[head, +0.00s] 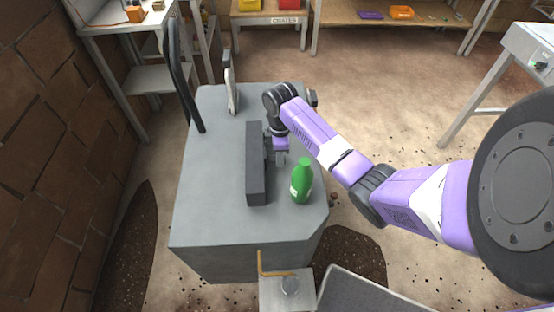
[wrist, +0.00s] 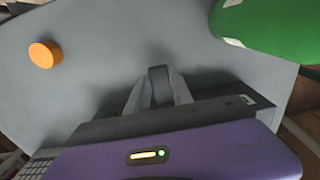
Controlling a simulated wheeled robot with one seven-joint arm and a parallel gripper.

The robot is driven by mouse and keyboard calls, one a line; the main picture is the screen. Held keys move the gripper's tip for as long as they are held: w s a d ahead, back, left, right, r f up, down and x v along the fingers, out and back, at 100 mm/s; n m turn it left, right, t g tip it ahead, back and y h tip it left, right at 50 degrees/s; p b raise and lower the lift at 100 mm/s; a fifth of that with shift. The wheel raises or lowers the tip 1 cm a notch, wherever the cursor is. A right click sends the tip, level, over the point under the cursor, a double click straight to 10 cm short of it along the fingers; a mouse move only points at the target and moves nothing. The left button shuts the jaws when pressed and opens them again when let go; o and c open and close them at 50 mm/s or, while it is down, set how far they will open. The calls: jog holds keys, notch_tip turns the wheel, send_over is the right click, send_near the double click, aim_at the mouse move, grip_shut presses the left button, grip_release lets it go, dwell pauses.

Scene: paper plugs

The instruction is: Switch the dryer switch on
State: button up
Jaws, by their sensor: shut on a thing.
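A grey machine (head: 215,190), which I take to be the dryer, fills the middle of the head view. A long dark bar (head: 256,185) lies on its top. My gripper (head: 280,158) points down just right of this bar. In the wrist view my gripper (wrist: 159,88) is shut on a small dark grey piece (wrist: 159,80) between its light fingers. This piece may be the switch, but I cannot tell its setting. An orange round knob (wrist: 45,54) shows on the grey surface, apart from the fingers; I cannot make it out in the head view.
A green bottle (head: 301,184) stands upright on the machine, close to the right of my gripper; it also shows in the wrist view (wrist: 270,25). A dark upright handle (head: 180,75) rises at the left back. Tables with bins stand behind.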

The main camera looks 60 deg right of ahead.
jog(key=shift+r+p, duration=1.65)
jog(key=shift+r, duration=0.1)
jog(key=o, duration=0.9)
notch_tip(320, 180, up, 4)
jog(key=p, duration=0.4)
notch_tip(320, 180, up, 8)
jog(key=shift+f, duration=0.15)
